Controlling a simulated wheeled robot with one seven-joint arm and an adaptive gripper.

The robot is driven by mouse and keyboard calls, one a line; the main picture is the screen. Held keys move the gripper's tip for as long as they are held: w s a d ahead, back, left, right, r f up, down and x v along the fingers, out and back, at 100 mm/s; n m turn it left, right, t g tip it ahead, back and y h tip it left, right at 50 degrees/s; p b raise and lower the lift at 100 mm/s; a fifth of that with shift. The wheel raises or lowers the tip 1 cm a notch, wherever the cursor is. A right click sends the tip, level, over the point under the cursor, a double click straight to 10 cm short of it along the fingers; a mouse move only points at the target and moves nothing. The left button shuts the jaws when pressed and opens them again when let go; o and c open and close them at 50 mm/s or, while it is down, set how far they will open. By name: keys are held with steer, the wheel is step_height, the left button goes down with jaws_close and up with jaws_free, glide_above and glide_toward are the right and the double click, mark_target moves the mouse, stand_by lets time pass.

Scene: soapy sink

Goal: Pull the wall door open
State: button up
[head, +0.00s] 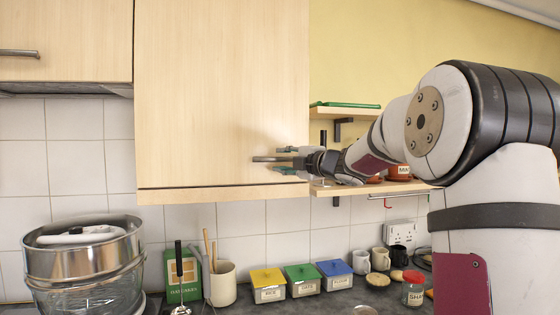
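The wall door (220,85) is a tall pale wood panel on the wall cabinet in the head view. It looks closed, its lower edge just above the cabinet's bottom board (220,194). Its metal bar handle (262,159) lies level near the lower right corner. My gripper (280,160) is at the handle's right part, coming from the right. One finger shows above the bar and one below, with a gap between them. The fingers look open around the bar. I cannot tell whether either touches it.
Shelves (345,113) are on the yellow wall right of the cabinet, close to my arm. The counter below holds a large steel pot (85,262), a utensil crock (223,285), lidded boxes (302,281), mugs (361,262) and a jar (413,289). Another cabinet door (65,40) is at left.

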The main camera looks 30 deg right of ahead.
steer(key=shift+w+a, duration=0.1)
steer(key=shift+w, duration=0.85)
jaws_close()
steer(key=shift+s, duration=0.1)
